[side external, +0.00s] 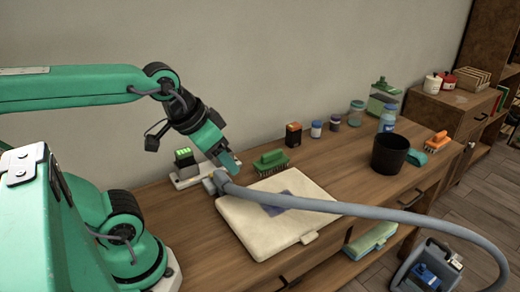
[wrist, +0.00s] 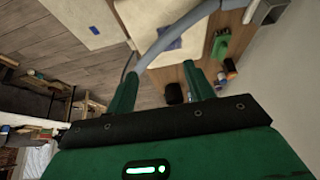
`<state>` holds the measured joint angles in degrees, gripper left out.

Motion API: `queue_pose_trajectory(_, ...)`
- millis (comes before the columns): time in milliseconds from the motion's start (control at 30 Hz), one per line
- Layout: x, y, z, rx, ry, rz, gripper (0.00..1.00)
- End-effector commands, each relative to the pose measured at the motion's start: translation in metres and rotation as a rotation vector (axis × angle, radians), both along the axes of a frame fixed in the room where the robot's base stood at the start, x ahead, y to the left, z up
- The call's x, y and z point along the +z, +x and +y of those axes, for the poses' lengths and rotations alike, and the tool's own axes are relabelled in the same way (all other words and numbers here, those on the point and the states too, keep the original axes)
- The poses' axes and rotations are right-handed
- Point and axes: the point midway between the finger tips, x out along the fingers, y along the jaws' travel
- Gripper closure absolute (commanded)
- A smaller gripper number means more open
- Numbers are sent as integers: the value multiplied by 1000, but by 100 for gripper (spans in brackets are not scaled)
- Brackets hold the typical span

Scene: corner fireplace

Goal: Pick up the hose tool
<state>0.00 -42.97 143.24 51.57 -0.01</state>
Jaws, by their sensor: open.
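The hose tool is a grey hose (side external: 350,208) with a grey head (side external: 215,184) at its left end. The head rests at the upper left corner of a cream pad on the desk. The hose arcs right and down to a blue-grey machine (side external: 432,270) on the floor side. My gripper (side external: 230,163) is just above the head, pointing down. In the wrist view, my gripper (wrist: 159,69) has its two green fingers spread with nothing between them. The hose (wrist: 172,36) crosses beyond the fingertips there. The head cannot be clearly made out in that view.
The cream pad (side external: 258,233) has a blue patch. A black cup (side external: 389,154), an orange brush (side external: 436,141) and several jars stand farther right. The wall is behind.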

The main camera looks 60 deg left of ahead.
Motion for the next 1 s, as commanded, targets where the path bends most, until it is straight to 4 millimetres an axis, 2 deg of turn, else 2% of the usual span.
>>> queue_pose_trajectory(267,-2,8,8,80,-24,28,47)
queue_pose_trajectory(467,-11,25,28,264,-78,89,47)
queue_pose_trajectory(767,-35,55,74,638,-182,192,47)
queue_pose_trajectory(1000,-62,70,117,945,-259,266,47)
